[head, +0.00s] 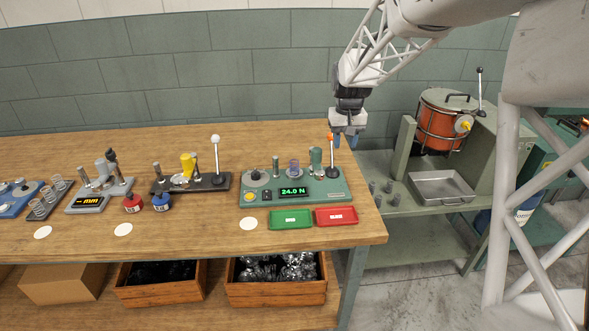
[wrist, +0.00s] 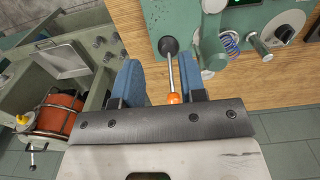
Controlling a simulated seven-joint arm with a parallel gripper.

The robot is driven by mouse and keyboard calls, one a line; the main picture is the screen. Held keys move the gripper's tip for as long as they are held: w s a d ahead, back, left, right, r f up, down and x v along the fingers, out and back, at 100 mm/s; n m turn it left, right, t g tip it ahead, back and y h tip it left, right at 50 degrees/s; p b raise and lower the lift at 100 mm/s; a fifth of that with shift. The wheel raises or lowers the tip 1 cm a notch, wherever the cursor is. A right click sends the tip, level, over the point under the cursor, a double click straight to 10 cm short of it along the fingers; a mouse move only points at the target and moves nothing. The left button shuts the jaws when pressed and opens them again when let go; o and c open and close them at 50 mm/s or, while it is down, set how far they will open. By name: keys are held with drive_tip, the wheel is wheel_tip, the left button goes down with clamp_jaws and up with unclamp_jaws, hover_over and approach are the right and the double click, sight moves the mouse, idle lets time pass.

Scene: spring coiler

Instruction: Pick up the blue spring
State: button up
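The blue spring (head: 293,168) sits upright on the green force tester (head: 325,188), between its metal posts. In the wrist view the spring (wrist: 230,42) is a blue coil at the upper right, beyond my right finger and apart from it. My gripper (head: 345,140) is above the tester's right end, with its blue fingers pointing down. In the wrist view my gripper (wrist: 170,65) is open with nothing held. The tester's lever (wrist: 168,68), with an orange knob, shows in the gap between the fingers; I cannot tell its depth.
The tester's display (head: 293,190) reads about 24.0 N. A green tray (head: 291,219) and a red tray (head: 336,216) lie in front of it. Other coiling devices stand left along the wooden bench (head: 190,235). A lower bench with a metal pan (head: 440,188) stands right.

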drive_tip(key=o, duration=0.4)
drive_tip(key=shift+o, duration=0.2)
drive_tip(key=shift+s, duration=0.1)
